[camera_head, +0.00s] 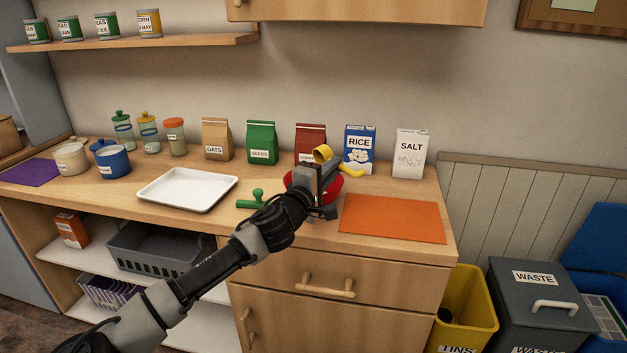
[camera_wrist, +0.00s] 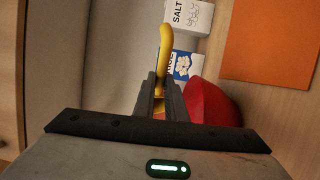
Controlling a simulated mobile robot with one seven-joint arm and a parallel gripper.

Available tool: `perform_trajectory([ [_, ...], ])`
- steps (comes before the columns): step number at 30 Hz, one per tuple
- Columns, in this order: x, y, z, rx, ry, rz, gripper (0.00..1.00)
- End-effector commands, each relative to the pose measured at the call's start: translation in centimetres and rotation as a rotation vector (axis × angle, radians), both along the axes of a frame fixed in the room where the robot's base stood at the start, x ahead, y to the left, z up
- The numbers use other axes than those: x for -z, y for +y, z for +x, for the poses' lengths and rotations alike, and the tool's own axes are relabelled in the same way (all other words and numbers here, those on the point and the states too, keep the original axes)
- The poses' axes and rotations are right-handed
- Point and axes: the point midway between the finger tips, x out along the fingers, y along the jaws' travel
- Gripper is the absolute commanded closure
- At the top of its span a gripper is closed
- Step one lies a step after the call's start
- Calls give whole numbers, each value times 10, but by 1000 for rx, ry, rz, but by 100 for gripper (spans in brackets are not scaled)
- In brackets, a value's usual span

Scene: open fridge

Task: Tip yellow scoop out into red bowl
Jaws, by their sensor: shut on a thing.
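The yellow scoop (camera_head: 323,153) is held above the counter, its round end up by my fingers and a yellow part sticking out to the right. Its curved yellow length also shows in the wrist view (camera_wrist: 166,48), running down between my fingers. My gripper (camera_head: 324,176) is shut on the scoop. The red bowl (camera_head: 334,189) is on the counter behind and below my gripper, mostly hidden by it; its red side shows right of the fingers in the wrist view (camera_wrist: 212,104). I cannot see what is in the scoop or the bowl.
A green utensil (camera_head: 251,200) and a white tray (camera_head: 187,189) lie to the left. An orange mat (camera_head: 391,218) lies bare at the right. Behind stand the rice box (camera_head: 360,148), salt box (camera_head: 411,153), a red-brown bag (camera_head: 310,139) and green bag (camera_head: 261,142).

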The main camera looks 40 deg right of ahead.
Motion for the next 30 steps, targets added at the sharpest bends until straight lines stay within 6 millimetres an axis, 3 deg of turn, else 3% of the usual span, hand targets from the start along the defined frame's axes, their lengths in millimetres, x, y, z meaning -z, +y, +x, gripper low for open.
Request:
perform_trajectory([
  [18, -21, -6, 0, 0, -1, 195, 100],
  [30, -16, -7, 0, -2, 2, 257, 100],
])
